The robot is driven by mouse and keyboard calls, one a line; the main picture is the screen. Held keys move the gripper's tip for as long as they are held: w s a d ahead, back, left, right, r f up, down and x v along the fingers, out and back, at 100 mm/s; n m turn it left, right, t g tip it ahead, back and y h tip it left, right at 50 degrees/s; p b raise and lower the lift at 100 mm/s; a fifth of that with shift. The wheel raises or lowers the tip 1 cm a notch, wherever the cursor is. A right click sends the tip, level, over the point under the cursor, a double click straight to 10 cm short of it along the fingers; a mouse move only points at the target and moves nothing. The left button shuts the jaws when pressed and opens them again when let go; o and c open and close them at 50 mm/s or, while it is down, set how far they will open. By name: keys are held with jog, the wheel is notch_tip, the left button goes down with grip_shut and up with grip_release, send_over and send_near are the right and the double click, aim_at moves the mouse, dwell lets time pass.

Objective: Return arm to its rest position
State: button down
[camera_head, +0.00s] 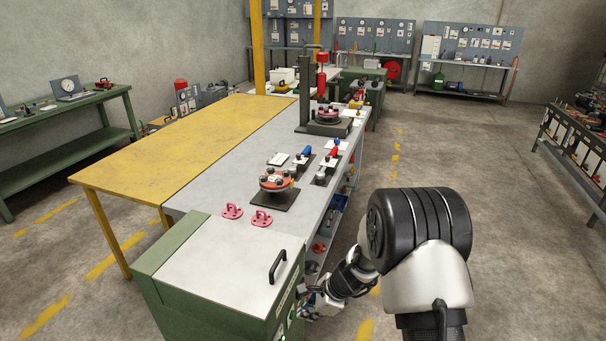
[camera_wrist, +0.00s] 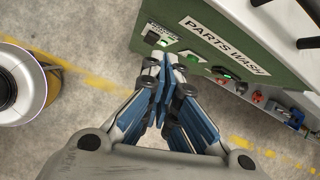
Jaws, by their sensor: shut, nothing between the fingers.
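My arm shows in the head view at the right, black and white, bent down beside the green parts-wash cabinet. My gripper (camera_head: 318,300) is low near the cabinet's front right corner, partly hidden by its own links. In the wrist view my gripper (camera_wrist: 165,75) is shut, its blue-sided fingers together and empty. The fingertips point toward the green panel labelled PARTS WASH (camera_wrist: 225,45); I cannot tell the exact gap. The flanged spool (camera_head: 274,182), orange with dark knobs, sits on a dark plate on the grey bench, well away from my gripper.
The green cabinet (camera_head: 205,265) with a pale lid and black handle stands left of my arm. Pink brackets (camera_head: 232,211) lie on the grey bench behind it. A press (camera_head: 310,95) stands farther back. The concrete floor (camera_head: 525,240) right of my arm is clear.

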jog(key=s+d+r+n, duration=0.1)
jog(key=s+r+n, duration=0.3)
jog(key=r, duration=0.4)
jog(key=s+d+r+n+t+h, duration=0.1)
jog(key=s+r+n, duration=0.25)
jog(key=r, duration=0.55)
jog(key=s+d+r+n, duration=0.25)
jog(key=s+r, duration=0.25)
jog(key=r, duration=0.3)
jog(key=s+d+r+n+h, duration=0.2)
jog(key=s+d+r+n, duration=0.1)
jog(key=s, duration=0.6)
jog(key=s+d+r+n+t+h, duration=0.1)
jog(key=s+d+r+n+h, duration=0.1)
jog(key=s+d+n, duration=0.3)
jog(key=s+r, duration=0.1)
jog(key=s, duration=0.3)
jog(key=shift+n+t, duration=0.3)
